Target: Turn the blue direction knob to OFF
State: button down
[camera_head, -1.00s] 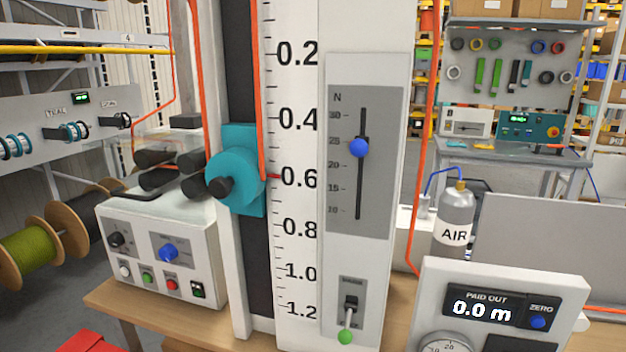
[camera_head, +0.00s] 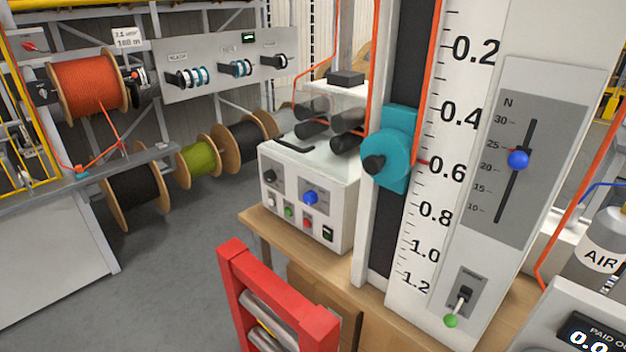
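The blue direction knob (camera_head: 310,198) is on the front panel of a white control box (camera_head: 345,220), left of the tall scale column. The knob's markings are too small to read, so its setting cannot be told. A black knob (camera_head: 269,176) is to its left, and a row of small buttons is below it. Another blue knob (camera_head: 518,159) sits on a vertical slider marked N, near 20 to 25. My gripper is not in view.
The control box stands on a wooden bench (camera_head: 262,226). A red frame with rollers (camera_head: 275,310) stands in front of it. An orange cable reel (camera_head: 90,84) and other reels are at left. Grey floor (camera_head: 180,270) is open at left. An air bottle (camera_head: 600,250) is at right.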

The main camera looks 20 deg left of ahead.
aim_at(310, 198)
jog(key=u, duration=1.15)
